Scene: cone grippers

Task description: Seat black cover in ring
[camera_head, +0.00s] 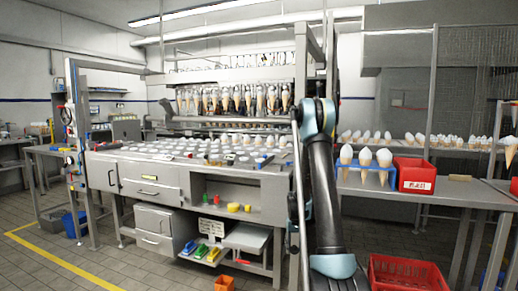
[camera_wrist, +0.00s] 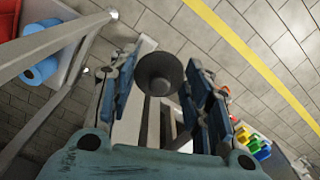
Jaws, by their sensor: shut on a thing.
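My gripper (camera_wrist: 161,76) is shut on a round, dark cover (camera_wrist: 160,72) in the wrist view. The cover sits between the two blue-grey fingers, its round face with a raised centre towards the camera. It is held in the air, with floor and pale metal bars behind it. In the head view my arm hangs in front of the bench's right end, and the gripper and cover cannot be made out. Rows of pale round pieces lie on the grey worktop (camera_head: 135,157); I cannot tell which, if any, is the ring.
A red bin (camera_head: 415,175) and white-wrapped cones (camera_head: 365,158) stand on the right table. A red crate (camera_head: 408,273) and an orange box (camera_head: 224,284) are on the floor. Upright posts stand close to my arm.

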